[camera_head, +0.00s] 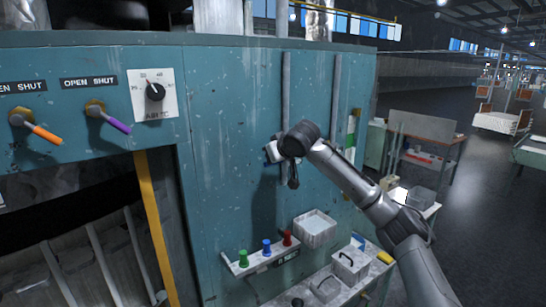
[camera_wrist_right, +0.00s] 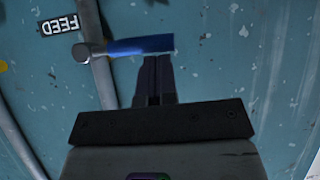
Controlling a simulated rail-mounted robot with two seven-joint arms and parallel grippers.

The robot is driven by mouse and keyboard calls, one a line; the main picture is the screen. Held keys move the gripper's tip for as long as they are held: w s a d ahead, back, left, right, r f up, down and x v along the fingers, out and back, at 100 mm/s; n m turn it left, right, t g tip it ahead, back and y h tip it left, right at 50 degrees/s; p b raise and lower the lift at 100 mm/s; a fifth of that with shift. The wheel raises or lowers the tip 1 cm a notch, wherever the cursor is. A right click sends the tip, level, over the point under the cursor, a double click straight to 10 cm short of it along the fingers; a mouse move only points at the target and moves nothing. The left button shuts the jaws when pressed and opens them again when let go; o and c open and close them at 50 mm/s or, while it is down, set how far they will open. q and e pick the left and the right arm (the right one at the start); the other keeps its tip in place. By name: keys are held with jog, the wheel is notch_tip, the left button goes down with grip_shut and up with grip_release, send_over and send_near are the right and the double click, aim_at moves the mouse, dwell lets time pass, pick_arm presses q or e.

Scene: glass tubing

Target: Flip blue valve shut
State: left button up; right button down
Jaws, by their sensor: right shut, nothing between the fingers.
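The blue valve handle (camera_wrist_right: 140,46) shows in the right wrist view, lying across the picture from a metal pivot (camera_wrist_right: 82,52) on its left. A pipe runs past the pivot. My right gripper (camera_wrist_right: 158,60) is shut with nothing between its fingers. Its fingertips are just below the free half of the blue handle in the picture; I cannot tell whether they touch it. In the head view my right arm reaches in front of the teal panel's pipes, and I cannot make out the blue handle there. My left gripper is not in view.
A FEED label (camera_wrist_right: 58,24) appears upside down near the valve. An orange handle (camera_head: 46,134), a purple handle (camera_head: 117,125) and a dial (camera_head: 155,92) are on the teal panel. Below my arm are a shelf with coloured pegs (camera_head: 267,246), a white bin (camera_head: 314,230) and a tray (camera_head: 350,265).

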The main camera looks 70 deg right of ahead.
pick_arm(q)
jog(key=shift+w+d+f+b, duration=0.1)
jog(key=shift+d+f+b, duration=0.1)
jog(key=shift+b, duration=0.4)
pick_arm(e)
jog(key=w+d+r+v, duration=0.1)
jog(key=r+v, duration=0.1)
jog(key=v, duration=1)
jog(key=shift+s, duration=0.25)
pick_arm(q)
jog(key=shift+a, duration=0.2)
pick_arm(e)
jog(key=shift+a+r, duration=0.1)
